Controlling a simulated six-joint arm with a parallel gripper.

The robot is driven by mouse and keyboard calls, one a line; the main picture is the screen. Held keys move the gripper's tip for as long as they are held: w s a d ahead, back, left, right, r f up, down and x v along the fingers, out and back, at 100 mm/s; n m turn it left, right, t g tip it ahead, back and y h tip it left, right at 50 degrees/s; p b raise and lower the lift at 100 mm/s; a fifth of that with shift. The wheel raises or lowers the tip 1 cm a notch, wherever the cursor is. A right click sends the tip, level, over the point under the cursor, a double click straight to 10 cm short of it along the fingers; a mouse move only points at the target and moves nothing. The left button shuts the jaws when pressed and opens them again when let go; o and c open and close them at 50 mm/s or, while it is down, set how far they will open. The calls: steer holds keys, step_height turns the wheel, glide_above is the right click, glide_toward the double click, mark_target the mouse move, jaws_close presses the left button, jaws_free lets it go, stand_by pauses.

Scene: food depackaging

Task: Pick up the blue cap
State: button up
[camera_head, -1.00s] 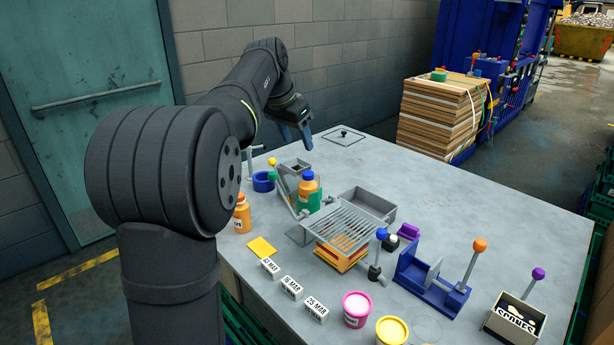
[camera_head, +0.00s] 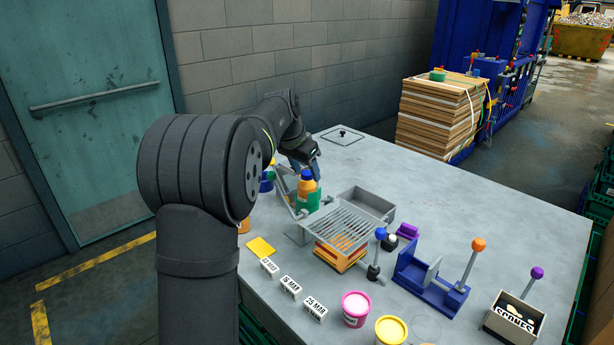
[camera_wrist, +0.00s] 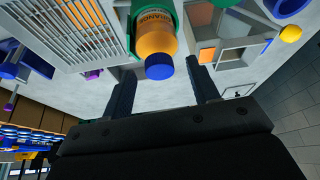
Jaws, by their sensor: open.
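The blue cap (camera_head: 306,174) sits on top of an orange bottle (camera_head: 307,187), which stands upright in a green holder (camera_head: 308,202). In the wrist view the blue cap (camera_wrist: 159,66) shows at the end of the orange bottle (camera_wrist: 155,38), with the green holder around the bottle's body. My gripper (camera_wrist: 164,80) is open and empty. I cannot tell how far the cap is from the fingertips. In the head view my gripper (camera_head: 300,165) is just behind the cap, partly hidden.
A metal rack (camera_head: 350,224) stands right of the holder, with a grey tray (camera_head: 373,206) behind it. A blue container (camera_head: 266,186) stands to the left. A yellow ball-ended lever (camera_wrist: 291,33) shows in the wrist view. The back of the table is mostly clear.

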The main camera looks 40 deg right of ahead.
steer(key=c, duration=1)
steer(key=shift+r, duration=0.1)
steer(key=shift+c, duration=0.2)
